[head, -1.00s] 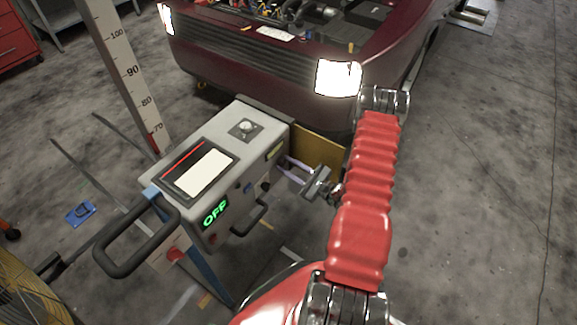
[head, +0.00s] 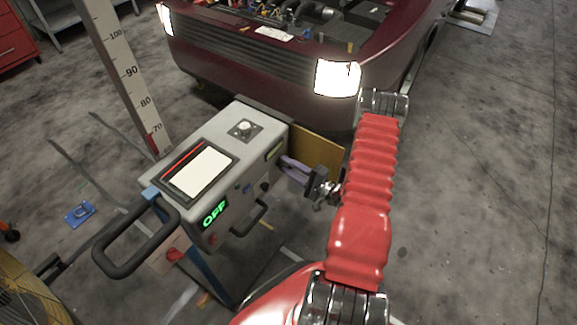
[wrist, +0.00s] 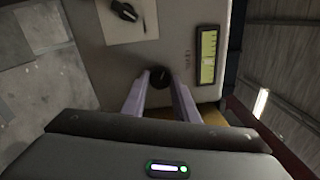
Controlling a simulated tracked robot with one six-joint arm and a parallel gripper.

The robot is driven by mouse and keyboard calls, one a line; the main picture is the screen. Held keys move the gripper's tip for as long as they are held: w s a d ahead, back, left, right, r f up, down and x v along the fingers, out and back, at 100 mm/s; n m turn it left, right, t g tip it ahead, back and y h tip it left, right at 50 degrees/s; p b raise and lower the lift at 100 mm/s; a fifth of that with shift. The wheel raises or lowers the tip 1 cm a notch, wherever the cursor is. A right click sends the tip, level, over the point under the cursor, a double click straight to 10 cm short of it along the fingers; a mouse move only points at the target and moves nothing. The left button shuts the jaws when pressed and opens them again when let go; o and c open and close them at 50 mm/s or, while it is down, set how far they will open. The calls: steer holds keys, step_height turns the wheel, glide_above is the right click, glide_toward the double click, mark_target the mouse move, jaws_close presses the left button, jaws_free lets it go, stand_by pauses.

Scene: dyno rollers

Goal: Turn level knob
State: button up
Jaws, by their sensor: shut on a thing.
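My gripper (head: 284,162) reaches the machine's right side from the right in the head view. In the wrist view its two pale purple fingers (wrist: 160,85) stand on either side of the knob and are shut on it. The head view does not show the knob clearly at the fingertips. The grey machine (head: 215,135) has a white screen and a green OFF display (head: 214,214).
Another black knob (wrist: 124,11) sits on a pale plate of the machine. A black handle (head: 140,235) sticks out at the front left. A dark red car (head: 260,75) stands behind. A yellow-brown panel (head: 318,150) is close beside the gripper. The floor at right is clear.

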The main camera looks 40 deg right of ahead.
steer(key=shift+f+n, duration=0.1)
steer(key=shift+n, duration=1)
steer(key=shift+a, duration=0.1)
steer(key=o, duration=1.1)
steer(key=shift+c, duration=0.2)
steer(key=shift+s, duration=0.1)
steer(key=v, duration=1.3)
steer(key=shift+s+d, duration=0.25)
steer(key=shift+d, duration=0.05)
steer(key=shift+f, duration=0.15)
